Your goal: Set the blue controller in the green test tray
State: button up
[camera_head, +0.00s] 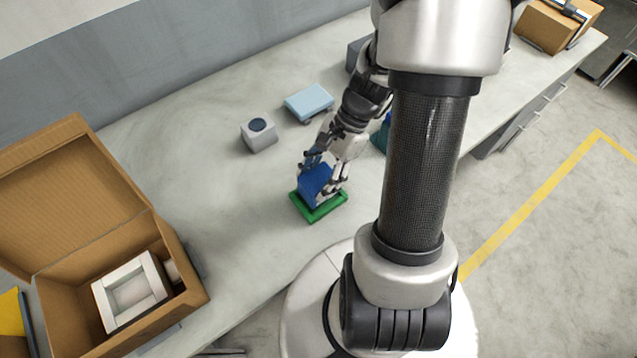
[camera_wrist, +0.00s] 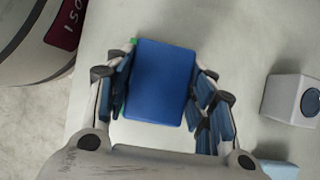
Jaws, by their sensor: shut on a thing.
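The blue controller (camera_head: 315,184) is a blue block, seen upright and a little tilted in the head view. It is at the green test tray (camera_head: 321,214), within the tray's outline; whether it touches the tray floor I cannot tell. My gripper (camera_head: 324,172) is shut on the controller from above. In the wrist view the controller (camera_wrist: 162,82) fills the space between the fingers of my gripper (camera_wrist: 160,95). Only small green bits of the tray (camera_wrist: 133,41) show there; the controller hides the rest.
A grey box with a dark round top (camera_head: 258,133) and a light blue block (camera_head: 309,102) stand behind the tray. An open cardboard box (camera_head: 180,262) with a white frame inside is at the left. A teal thing (camera_head: 381,134) is partly hidden by my arm. Bare bench lies left of the tray.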

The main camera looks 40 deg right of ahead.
jog(key=shift+f, duration=1.1)
jog(key=shift+f+b, duration=0.15)
jog(key=shift+b, duration=0.2)
jog(key=o, duration=1.4)
jog(key=p+v, duration=0.5)
jog(key=v, duration=0.7)
notch_tip(320, 180, up, 10)
jog(key=n+h, duration=0.4)
jog(key=n, duration=0.3)
send_over(314, 184)
jog(key=s+a+r+n+t+h, duration=0.2)
jog(key=s+a+r+n+t, duration=0.3)
jog(key=n, duration=0.5)
jog(key=shift+s+a+r+n, duration=0.3)
jog(key=shift+s+a+r, duration=0.55)
jog(key=shift+a+r, duration=0.25)
